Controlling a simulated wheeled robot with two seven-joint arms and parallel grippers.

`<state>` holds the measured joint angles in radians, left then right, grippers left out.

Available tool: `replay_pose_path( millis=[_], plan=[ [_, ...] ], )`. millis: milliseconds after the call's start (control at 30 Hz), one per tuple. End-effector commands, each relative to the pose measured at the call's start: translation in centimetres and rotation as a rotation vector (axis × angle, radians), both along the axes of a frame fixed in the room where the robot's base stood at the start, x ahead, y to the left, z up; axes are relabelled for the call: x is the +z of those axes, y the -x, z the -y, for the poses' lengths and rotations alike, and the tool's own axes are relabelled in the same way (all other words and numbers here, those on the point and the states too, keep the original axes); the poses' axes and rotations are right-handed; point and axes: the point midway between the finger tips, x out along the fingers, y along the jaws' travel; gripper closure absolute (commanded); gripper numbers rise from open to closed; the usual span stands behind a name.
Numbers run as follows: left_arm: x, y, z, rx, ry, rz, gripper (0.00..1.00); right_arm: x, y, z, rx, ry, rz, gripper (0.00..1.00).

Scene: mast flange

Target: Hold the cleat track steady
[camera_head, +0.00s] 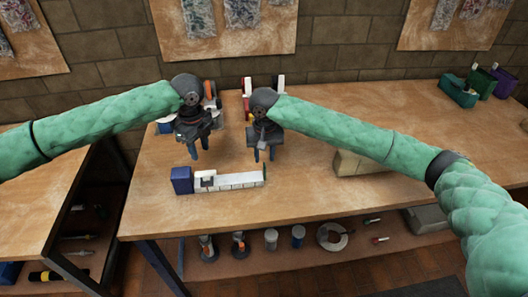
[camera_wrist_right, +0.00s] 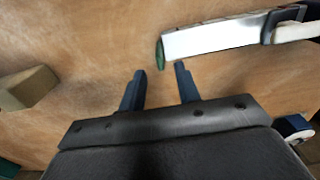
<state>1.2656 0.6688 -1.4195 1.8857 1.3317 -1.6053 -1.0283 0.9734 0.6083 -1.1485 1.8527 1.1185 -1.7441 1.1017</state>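The cleat track is a long white segmented bar (camera_head: 230,181) lying on the workbench near its front edge. It has a blue block (camera_head: 181,180) at its left end, a dark grey and white piece on top near that end, and a thin green end at the right. In the right wrist view the white bar (camera_wrist_right: 215,37) lies ahead, with its green end (camera_wrist_right: 161,54) close to the fingers. My right gripper (camera_head: 264,156) is open and empty, behind the bar's right end. My left gripper (camera_head: 197,151) is behind the bar's left part; its fingers look apart with nothing between them.
A tan block (camera_head: 352,164) lies on the workbench to the right and also shows in the right wrist view (camera_wrist_right: 27,88). Red and white items (camera_head: 247,88) stand behind my arms. A green tape dispenser (camera_head: 457,91) and bins stand at the far right. The bench front edge is close to the bar.

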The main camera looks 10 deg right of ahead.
Motion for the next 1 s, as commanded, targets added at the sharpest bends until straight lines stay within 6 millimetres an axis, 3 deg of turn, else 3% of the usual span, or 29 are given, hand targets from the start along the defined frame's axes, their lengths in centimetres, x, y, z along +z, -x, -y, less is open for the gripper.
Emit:
replay_pose_path(
  millis=[400,867,1000],
  plan=[
    [0.0,0.0,0.0,0.000,0.000,0.000,0.64,-5.4,0.1,0.0,0.001,0.000,-0.001,0.67],
    [0.0,0.0,0.0,0.000,0.000,0.000,0.64,-6.4,0.0,0.0,0.001,0.000,0.000,0.67],
    [0.0,0.0,0.0,0.000,0.000,0.000,0.64,-6.4,0.1,0.0,0.001,0.000,0.000,0.95]
  ],
)
